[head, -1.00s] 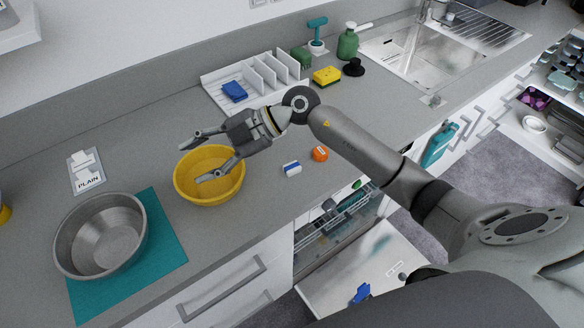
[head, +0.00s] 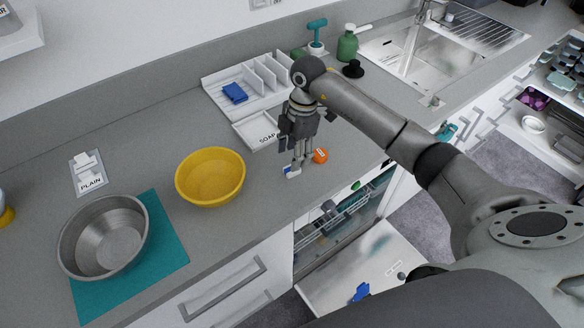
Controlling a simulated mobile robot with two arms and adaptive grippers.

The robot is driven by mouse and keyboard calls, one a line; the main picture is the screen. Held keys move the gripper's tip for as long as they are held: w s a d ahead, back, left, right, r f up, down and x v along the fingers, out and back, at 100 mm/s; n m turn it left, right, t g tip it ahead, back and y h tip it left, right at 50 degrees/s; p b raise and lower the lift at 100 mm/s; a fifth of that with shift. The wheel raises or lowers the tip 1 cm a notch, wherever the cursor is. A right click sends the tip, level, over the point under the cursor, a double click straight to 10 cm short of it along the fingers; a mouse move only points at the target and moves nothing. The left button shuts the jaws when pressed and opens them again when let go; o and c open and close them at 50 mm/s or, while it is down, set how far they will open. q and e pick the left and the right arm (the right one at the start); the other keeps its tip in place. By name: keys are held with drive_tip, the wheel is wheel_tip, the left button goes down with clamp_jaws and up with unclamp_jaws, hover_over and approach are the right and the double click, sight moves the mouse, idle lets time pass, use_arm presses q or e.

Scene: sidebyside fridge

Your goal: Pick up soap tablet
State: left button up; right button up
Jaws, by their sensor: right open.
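The soap tablet (head: 291,172), small, blue and white, lies on the grey counter near its front edge. My right gripper (head: 299,164) points down at it, with its fingers open. The fingertips hide part of the tablet, and I cannot tell whether they touch it. A small orange item (head: 320,156) with a white mark sits just right of the fingers. A white tray labelled SOAP (head: 256,134) lies behind and left of the gripper. My left gripper is not in view.
A yellow bowl (head: 210,201) stands left of the gripper, and a metal bowl (head: 103,274) on a teal mat (head: 166,235). A white rack (head: 221,82) holds a blue sponge (head: 235,93). Below the counter edge, an open dishwasher (head: 345,285) shows.

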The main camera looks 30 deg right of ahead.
drive_tip(key=shift+f+p, duration=0.5)
drive_tip(key=shift+f, duration=0.2)
wheel_tip(320, 180, down, 4)
drive_tip(key=shift+r+p, duration=0.2)
drive_tip(key=shift+p, duration=0.5)
drive_tip(key=shift+w+a+f, duration=0.1)
drive_tip(key=shift+f, duration=0.2)
drive_tip(key=c, duration=0.9)
